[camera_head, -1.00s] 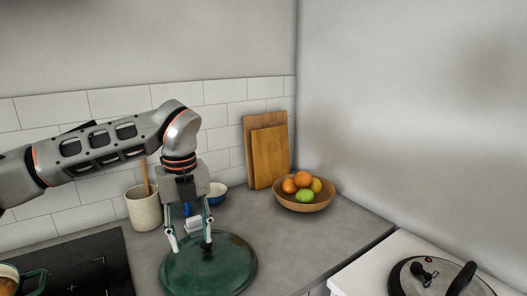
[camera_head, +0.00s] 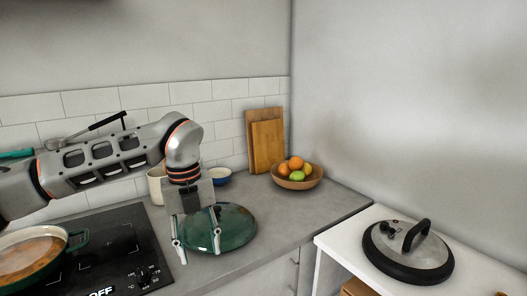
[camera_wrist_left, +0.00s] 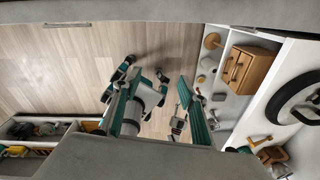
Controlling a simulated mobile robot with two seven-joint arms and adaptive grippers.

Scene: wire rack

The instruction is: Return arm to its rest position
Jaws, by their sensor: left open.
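My left arm (camera_head: 105,160) comes in from the left in the head view, over the stove. My left gripper (camera_head: 197,240) points down with its two fingers apart and nothing between them. It shows in front of the left part of a round green lid (camera_head: 238,228), which lies on the grey counter. The fingers appear apart from the lid, though their exact height cannot be told. In the left wrist view the left gripper (camera_wrist_left: 160,105) shows over a view of floor and shelving. My right gripper cannot be made out.
A pot of orange food (camera_head: 30,255) sits on the black stove (camera_head: 110,255) below the arm. A fruit bowl (camera_head: 298,180), cutting boards (camera_head: 266,147) and a small blue bowl (camera_head: 219,177) stand behind. A steel lid (camera_head: 408,255) lies on the white surface at right.

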